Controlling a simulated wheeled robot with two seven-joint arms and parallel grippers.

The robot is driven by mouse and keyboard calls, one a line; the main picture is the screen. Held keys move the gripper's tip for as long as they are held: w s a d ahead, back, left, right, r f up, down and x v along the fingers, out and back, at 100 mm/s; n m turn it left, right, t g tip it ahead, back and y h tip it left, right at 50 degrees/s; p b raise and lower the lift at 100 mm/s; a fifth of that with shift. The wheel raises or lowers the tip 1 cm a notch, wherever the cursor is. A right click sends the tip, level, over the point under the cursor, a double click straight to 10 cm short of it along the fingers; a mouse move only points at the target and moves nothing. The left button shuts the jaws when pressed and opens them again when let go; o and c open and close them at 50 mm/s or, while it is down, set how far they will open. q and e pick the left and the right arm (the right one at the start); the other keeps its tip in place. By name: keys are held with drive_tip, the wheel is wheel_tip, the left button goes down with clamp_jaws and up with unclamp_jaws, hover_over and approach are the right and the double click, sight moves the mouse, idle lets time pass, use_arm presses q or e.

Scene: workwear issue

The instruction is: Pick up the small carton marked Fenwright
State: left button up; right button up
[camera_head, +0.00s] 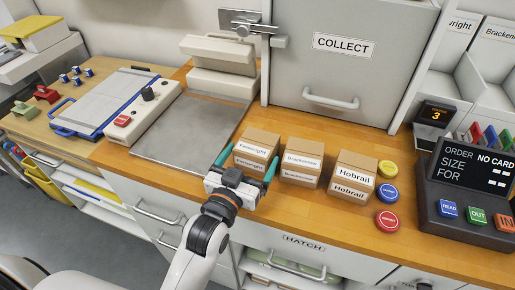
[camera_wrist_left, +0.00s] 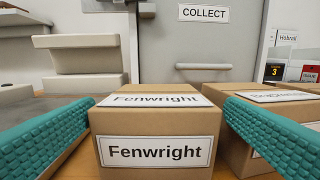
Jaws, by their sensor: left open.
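The Fenwright carton (camera_head: 255,151) is a small brown box with white labels on its top and front. It stands on the wooden counter, leftmost of three cartons. My left gripper (camera_head: 248,162) is open, with one teal finger on each side of this carton. In the left wrist view the Fenwright carton (camera_wrist_left: 155,135) sits between the two fingers, and a gap to them seems to show on both sides. My right gripper is not in view.
The Hobrail carton (camera_head: 352,178) stands further right, beside yellow, blue and red round buttons (camera_head: 387,193). Behind is a grey COLLECT hatch (camera_head: 345,60) with a handle. A grey metal plate (camera_head: 190,128) lies to the left. A dark order terminal (camera_head: 468,195) stands at the right.

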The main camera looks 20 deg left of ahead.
sight(264, 132)
use_arm(q)
drive_tip(key=shift+w+f+p, duration=0.1)
drive_tip(key=shift+w+p, duration=0.4)
drive_tip(key=shift+w, duration=2.25)
drive_tip(key=c, duration=0.9)
